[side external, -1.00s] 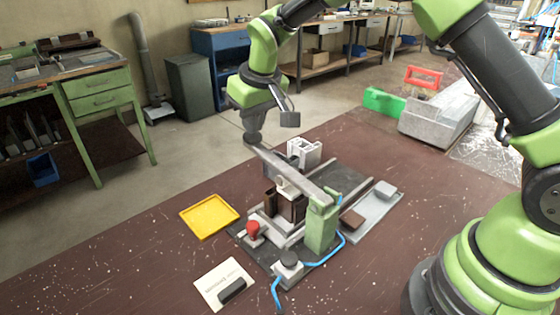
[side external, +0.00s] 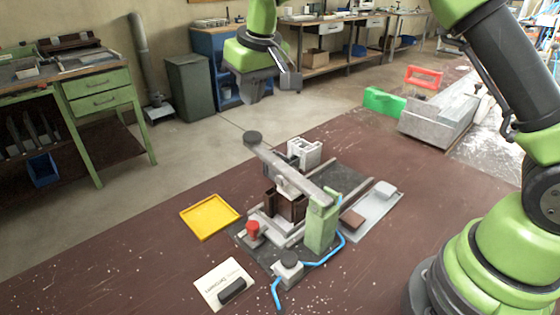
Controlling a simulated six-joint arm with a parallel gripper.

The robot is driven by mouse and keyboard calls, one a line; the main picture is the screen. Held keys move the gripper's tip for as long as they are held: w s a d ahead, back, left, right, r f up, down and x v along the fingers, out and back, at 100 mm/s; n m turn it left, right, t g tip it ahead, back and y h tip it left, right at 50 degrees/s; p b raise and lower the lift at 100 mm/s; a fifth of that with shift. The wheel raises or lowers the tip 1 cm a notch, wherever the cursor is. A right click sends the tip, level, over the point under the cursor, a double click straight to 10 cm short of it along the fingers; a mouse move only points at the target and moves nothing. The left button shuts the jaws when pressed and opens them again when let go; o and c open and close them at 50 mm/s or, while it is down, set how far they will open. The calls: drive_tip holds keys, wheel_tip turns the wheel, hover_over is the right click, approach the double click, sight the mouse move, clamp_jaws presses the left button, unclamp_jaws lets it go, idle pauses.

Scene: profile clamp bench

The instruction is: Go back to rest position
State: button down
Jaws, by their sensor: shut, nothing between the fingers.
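My gripper (side external: 253,98) hangs in the air at the upper middle of the side external view. It is shut and empty, well above and apart from the clamp fixture. The clamp lever (side external: 290,172) is a grey bar ending in a dark round knob (side external: 252,137) at its upper left. The lever runs down to a green post (side external: 321,228) on the fixture. Below the bar sits a dark brown block (side external: 287,207). A red knob (side external: 253,229) stands at the fixture's front left.
A yellow tray (side external: 209,217) lies left of the fixture. A white card (side external: 222,284) with a black object lies in front. A grey tray (side external: 372,212), a white profile piece (side external: 305,152) and a blue cable (side external: 334,252) are around the fixture. A green block (side external: 384,102) stands farther back.

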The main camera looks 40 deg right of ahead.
drive_tip(key=s+d+r+m+t+y, duration=0.1)
drive_tip(key=s+d+r+m+t, duration=0.1)
drive_tip(key=s+r, duration=1.1)
drive_tip(key=s+f+m+t, duration=0.1)
drive_tip(key=s+f, duration=0.1)
drive_tip(key=s, duration=0.5)
drive_tip(key=s+f+m+y, duration=0.1)
drive_tip(key=s+f, duration=0.2)
drive_tip(key=s, duration=0.5)
drive_tip(key=shift+s+d+t, duration=0.15)
drive_tip(key=shift+s+t, duration=0.15)
drive_tip(key=shift+t, duration=0.1)
idle(0.4)
